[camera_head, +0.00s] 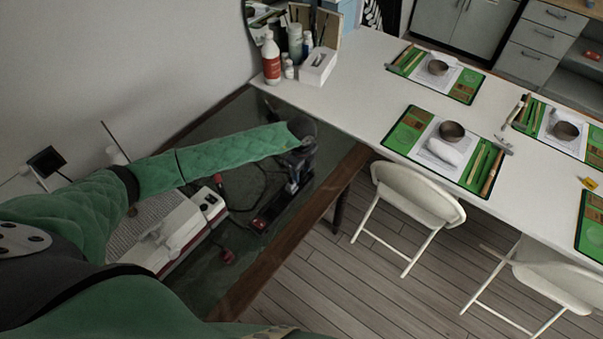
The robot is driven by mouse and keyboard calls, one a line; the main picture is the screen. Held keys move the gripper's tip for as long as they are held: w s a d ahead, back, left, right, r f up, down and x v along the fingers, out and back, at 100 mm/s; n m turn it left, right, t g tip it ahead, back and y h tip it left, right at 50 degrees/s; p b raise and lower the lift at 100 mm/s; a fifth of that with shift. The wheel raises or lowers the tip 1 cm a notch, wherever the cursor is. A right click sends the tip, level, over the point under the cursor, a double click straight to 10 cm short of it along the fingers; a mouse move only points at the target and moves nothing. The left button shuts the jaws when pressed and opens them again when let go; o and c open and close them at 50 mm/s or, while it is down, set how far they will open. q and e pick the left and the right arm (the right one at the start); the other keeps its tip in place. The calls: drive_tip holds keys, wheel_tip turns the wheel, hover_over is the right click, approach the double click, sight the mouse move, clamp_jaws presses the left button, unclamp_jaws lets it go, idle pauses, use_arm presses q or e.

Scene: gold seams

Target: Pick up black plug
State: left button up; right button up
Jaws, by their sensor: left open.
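My left arm reaches in from the left over the glass-topped table. My left gripper (293,186) is open and points down just above a dark block-like item with red edges (270,210), perhaps a power strip. I see no contact between them. A black cable (236,208) loops on the glass to the left of this item. A black plug cannot be told apart for certain among these dark parts; the gripper may hide some of it. My right gripper is out of view.
A white and red machine (185,232) stands left of the cable, with a red knob-like piece (227,257) nearby. The wooden edge (262,277) bounds the glass table. A white table (345,100) with green mats and bottles adjoins it; white chairs (420,195) stand in front.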

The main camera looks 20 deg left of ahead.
sight(303, 172)
use_arm(q)
drive_tip(key=shift+f, duration=0.25)
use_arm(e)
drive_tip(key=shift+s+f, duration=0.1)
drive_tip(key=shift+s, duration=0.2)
use_arm(q)
clamp_jaws()
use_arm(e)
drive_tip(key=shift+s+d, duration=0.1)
use_arm(q)
drive_tip(key=shift+r, duration=0.15)
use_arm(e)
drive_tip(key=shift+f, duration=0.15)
